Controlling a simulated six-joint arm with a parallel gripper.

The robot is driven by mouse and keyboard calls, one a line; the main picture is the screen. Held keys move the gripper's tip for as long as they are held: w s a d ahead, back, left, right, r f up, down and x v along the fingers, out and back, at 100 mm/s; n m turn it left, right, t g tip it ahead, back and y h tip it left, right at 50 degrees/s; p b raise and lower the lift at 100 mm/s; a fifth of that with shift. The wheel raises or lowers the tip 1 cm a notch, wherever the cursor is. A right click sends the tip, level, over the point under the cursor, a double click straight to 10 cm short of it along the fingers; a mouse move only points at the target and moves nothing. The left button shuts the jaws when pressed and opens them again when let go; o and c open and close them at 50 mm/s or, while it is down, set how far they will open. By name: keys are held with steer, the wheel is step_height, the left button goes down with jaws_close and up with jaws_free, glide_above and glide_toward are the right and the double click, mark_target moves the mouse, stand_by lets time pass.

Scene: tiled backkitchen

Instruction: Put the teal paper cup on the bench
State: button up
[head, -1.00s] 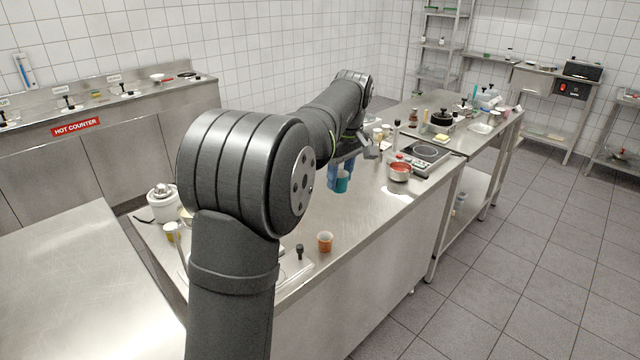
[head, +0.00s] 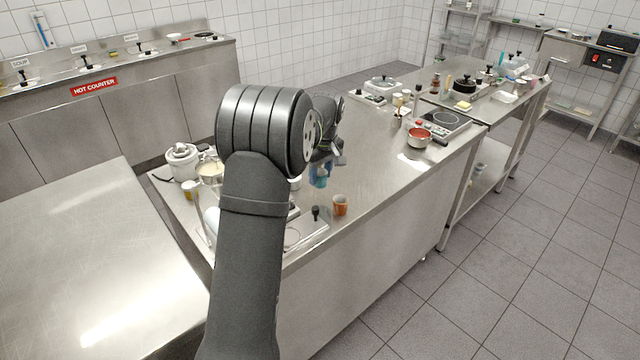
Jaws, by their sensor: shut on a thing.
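My gripper (head: 319,175), with blue fingers, is small and partly covered by my own arm in the head view. It is shut on the teal paper cup (head: 322,182), and only a little of the cup shows. The cup appears to be above the long steel worktop, but I cannot tell how high. The steel worktop (head: 372,170) runs back through the middle. Another bare steel bench top (head: 85,255) is at the front left. I cannot tell which of the two the task calls the bench.
An orange cup (head: 340,205) and a dark-knobbed item (head: 315,213) stand near the worktop's front. A red-filled pot (head: 418,138) and a hot plate (head: 444,124) are farther back. A white lidded pot (head: 183,162) stands at left. The left bench is clear.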

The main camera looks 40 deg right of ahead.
mark_target(320, 185)
steer(key=shift+w+f, duration=0.1)
steer(key=shift+f, duration=1.95)
steer(key=shift+f, duration=0.15)
steer(key=o, duration=1)
step_height(320, 185, up, 12)
steer(key=s, duration=0.1)
steer(key=shift+s, duration=0.2)
